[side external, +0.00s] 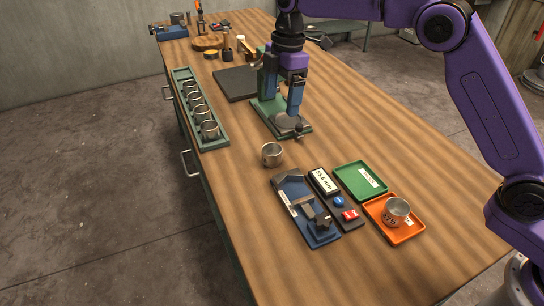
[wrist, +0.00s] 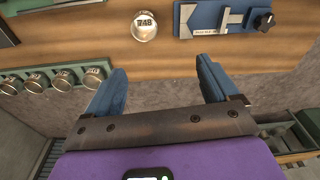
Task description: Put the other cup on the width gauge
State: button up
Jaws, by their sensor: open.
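One metal cup (side external: 272,154) stands upright on the bare wood, just left of the width gauge; it also shows in the wrist view (wrist: 144,26) with a label that seems to read 748. Another metal cup (side external: 396,212) with a partly legible label stands in the orange tray. The width gauge (side external: 293,187) is a blue plate with grey jaws, nothing between them; part of it shows in the wrist view (wrist: 222,18). Its display (side external: 323,181) reads about 55.6 mm. My gripper (side external: 281,97) is open and empty, behind the loose cup and apart from it.
The orange tray (side external: 408,234) and an empty green tray (side external: 355,178) lie right of the gauge. A green rack (side external: 217,142) holds several cups along the left table edge. A green-based fixture (side external: 266,109) stands by my gripper. A dark mat (side external: 233,84) lies farther back.

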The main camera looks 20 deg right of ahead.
aim_at(272, 151)
jog(key=shift+n, duration=0.4)
jog(key=w+f, duration=0.1)
jog(key=f, duration=1.1)
jog(key=w+a+f, duration=0.1)
jog(key=f, duration=0.5)
jog(key=shift+w+a+f, duration=0.1)
jog(key=shift+w+f, duration=0.15)
jog(key=shift+w, duration=0.1)
